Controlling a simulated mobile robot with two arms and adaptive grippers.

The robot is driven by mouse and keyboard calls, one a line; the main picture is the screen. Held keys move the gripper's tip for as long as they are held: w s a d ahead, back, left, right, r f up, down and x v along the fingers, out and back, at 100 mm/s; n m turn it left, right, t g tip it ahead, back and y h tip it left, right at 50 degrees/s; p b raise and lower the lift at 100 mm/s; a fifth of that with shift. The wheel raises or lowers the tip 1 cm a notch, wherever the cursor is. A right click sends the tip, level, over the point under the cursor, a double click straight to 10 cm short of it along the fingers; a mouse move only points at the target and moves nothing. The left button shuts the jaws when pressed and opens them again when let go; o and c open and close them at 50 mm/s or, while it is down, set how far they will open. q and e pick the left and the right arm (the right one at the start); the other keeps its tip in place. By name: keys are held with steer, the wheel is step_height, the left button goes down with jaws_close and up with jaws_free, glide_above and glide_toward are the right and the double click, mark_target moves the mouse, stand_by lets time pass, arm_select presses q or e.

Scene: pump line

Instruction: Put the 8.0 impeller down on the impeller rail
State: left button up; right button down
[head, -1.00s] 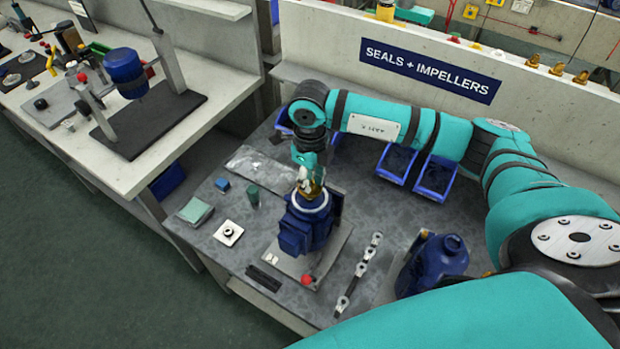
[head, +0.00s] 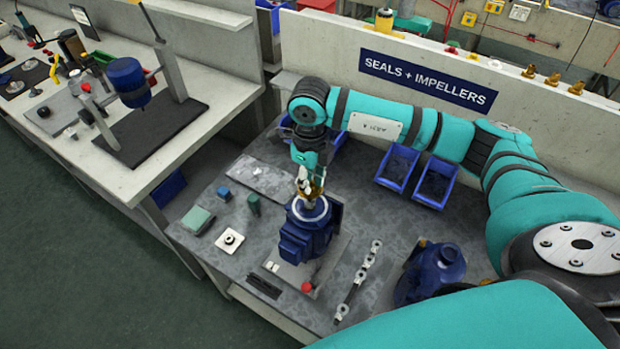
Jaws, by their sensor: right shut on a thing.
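My right gripper (head: 308,184) points down just above the blue pump (head: 305,232) on the bench. It is shut on a small brass-coloured piece, which I take to be the 8.0 impeller (head: 316,191). The piece is at the pump's pale ring, and I cannot tell whether it touches the ring. The impeller rail looks to be the narrow dark strip (head: 352,294) to the right of the pump, with several small metal rings along it. My left gripper is not in view.
A second blue pump body (head: 432,272) stands right of the strip. Blue bins (head: 436,184) line the back under the low wall. A square plate with a round part (head: 229,240), a green block (head: 198,220) and a dark green cup (head: 254,204) sit left of the pump.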

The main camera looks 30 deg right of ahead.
steer(key=shift+r, duration=0.15)
steer(key=shift+r+p, duration=1.35)
steer(key=shift+r, duration=1.5)
